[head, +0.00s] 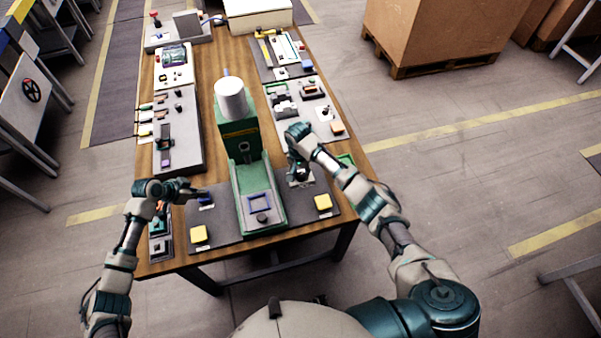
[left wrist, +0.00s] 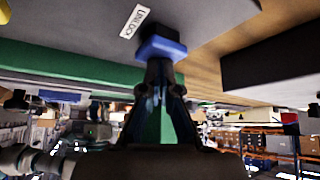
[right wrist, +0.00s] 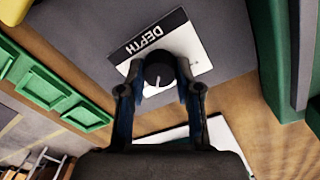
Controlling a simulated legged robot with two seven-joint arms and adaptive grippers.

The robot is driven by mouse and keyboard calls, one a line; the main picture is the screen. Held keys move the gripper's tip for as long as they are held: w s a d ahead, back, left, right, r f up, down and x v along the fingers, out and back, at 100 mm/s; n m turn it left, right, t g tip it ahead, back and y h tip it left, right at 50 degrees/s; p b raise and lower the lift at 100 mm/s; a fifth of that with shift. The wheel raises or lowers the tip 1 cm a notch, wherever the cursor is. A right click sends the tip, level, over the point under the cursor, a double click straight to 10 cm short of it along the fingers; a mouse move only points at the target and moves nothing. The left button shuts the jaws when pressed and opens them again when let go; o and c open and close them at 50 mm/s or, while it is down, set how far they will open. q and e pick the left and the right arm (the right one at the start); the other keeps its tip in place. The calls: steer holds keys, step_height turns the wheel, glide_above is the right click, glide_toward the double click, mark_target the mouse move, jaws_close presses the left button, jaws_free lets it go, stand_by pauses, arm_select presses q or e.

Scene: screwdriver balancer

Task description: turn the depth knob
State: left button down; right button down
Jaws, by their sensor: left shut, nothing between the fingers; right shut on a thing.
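The depth knob (right wrist: 158,72) is a small round black knob with a white pointer mark, on a white plate labelled DEPTH (right wrist: 160,42) in the right wrist view. My right gripper (right wrist: 160,80) is shut on the knob, one finger on each side. In the head view my right gripper (head: 299,172) is at the right of the green press, and it hides most of the knob. My left gripper (left wrist: 160,68) is shut and empty, with its tips at a blue button (left wrist: 161,48) beside the label UNLOCK (left wrist: 138,21). Contact with the button cannot be told.
The green press (head: 240,140) with its white cylinder stands mid-table between my grippers. Yellow buttons stand at the front left (head: 199,234) and right (head: 323,203) of the grey base. A green tray (right wrist: 45,88) lies near the knob. Other panels line both table sides.

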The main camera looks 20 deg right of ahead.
mark_target(300, 176)
arm_select(q)
steer(key=shift+s+f, duration=0.1)
arm_select(e)
steer(key=n, duration=0.4)
steer(key=shift+a, duration=0.15)
steer(key=n, duration=0.9)
steer(key=shift+t, duration=0.3)
steer(key=shift+n, duration=2.1)
steer(key=c, duration=0.8)
jaws_free()
steer(key=r, duration=1.2)
steer(key=shift+s+a, duration=0.15)
steer(key=shift+s, duration=0.15)
